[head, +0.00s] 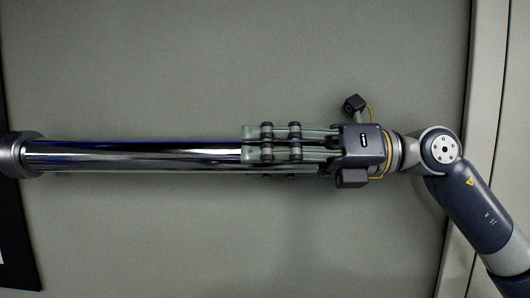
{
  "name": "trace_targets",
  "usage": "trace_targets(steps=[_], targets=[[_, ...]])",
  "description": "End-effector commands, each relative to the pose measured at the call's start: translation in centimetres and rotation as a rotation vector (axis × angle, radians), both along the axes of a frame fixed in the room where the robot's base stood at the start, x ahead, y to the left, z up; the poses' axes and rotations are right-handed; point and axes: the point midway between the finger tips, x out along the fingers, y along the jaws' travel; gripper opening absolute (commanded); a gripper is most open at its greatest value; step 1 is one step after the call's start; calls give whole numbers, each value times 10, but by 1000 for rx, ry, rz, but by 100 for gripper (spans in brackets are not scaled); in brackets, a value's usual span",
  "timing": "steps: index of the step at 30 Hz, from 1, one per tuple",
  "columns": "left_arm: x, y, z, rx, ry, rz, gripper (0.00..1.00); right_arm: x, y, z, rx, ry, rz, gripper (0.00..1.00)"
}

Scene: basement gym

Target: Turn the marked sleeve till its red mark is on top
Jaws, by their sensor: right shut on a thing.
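A shiny chrome sleeve (130,155) runs level across the left half of the head view. It ends at a wider grey collar (20,154) at the left edge. My right gripper (250,143) comes in from the right, in line with the sleeve, and is shut on its right end. Its pale fingers lie along the metal and cover part of it. I see no red mark on the visible side of the sleeve; a thin blue streak shows along its upper edge. My left gripper is not in view.
A plain grey surface (230,60) fills the background and is clear above and below the sleeve. A lighter vertical strip (487,60) stands at the right, behind my right arm. A dark object (15,240) shows at the lower left edge.

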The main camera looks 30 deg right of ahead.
Motion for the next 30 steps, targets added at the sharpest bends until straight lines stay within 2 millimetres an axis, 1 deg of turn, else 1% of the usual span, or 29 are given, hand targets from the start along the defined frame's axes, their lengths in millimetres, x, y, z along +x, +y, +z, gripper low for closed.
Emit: trace_targets(steps=[14,15,17,18,30], targets=[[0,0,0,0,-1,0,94,0,-1,2,12,8,-2,17],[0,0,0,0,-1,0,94,1,-1,2,12,8,-2,46],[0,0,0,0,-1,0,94,0,-1,2,11,8,-3,59],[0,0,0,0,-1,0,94,0,-1,2,11,8,-3,61],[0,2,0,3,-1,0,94,0,-2,0,9,11,-1,61]])
